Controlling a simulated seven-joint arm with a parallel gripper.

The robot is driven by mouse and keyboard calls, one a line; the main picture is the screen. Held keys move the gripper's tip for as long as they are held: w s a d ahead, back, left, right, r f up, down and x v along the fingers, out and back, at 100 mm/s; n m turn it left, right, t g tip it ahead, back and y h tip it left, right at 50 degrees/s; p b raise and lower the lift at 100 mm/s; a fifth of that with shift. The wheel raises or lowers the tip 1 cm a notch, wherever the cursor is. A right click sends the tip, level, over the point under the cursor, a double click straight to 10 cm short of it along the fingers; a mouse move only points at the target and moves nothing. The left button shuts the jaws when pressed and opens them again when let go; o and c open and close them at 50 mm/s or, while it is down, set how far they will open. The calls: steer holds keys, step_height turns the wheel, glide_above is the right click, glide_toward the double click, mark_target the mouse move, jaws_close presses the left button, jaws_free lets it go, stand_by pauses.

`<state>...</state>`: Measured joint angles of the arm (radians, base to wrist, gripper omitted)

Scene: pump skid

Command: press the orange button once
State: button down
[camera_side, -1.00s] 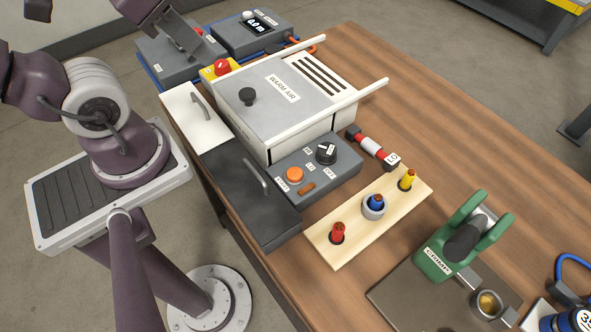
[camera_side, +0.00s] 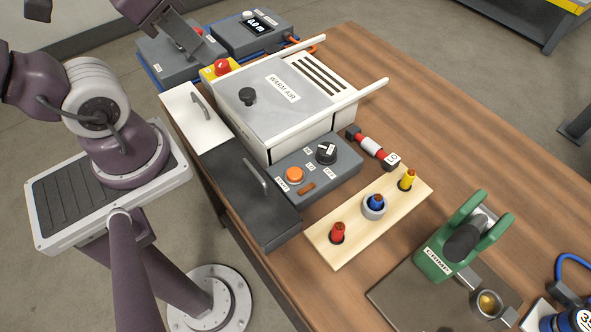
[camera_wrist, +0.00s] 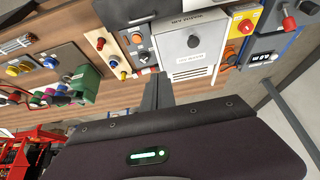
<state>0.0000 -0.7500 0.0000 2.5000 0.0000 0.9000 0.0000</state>
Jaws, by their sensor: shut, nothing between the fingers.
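The orange button (camera_side: 295,174) is round and sits on top of a grey control box (camera_side: 343,181), in front of the warm air box. A black dial (camera_side: 326,152) is beside it. In the wrist view the orange button (camera_wrist: 137,38) shows at upper left of centre, clear of the fingers. My gripper (camera_side: 194,48) is at the top left of the side view, high up and well apart from the button. In the wrist view my gripper (camera_wrist: 158,76) has its dark fingers together, with nothing between them.
The warm air box (camera_side: 240,127) with a black knob and rails stands behind the button. A red button on yellow (camera_side: 221,67) is near the gripper.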

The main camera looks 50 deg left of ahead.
stand_by(0.8)
steer(key=m+g+y, duration=0.7)
steer(key=y, duration=0.2)
glide_above(298, 176)
step_height(298, 176, down, 16)
steer(key=shift+w+f, duration=0.1)
steer(key=shift+f, duration=0.05)
steer(key=shift+g, duration=0.3)
steer(key=shift+f, duration=4.4)
steer(key=shift+f, duration=0.1)
steer(key=shift+f, duration=0.3)
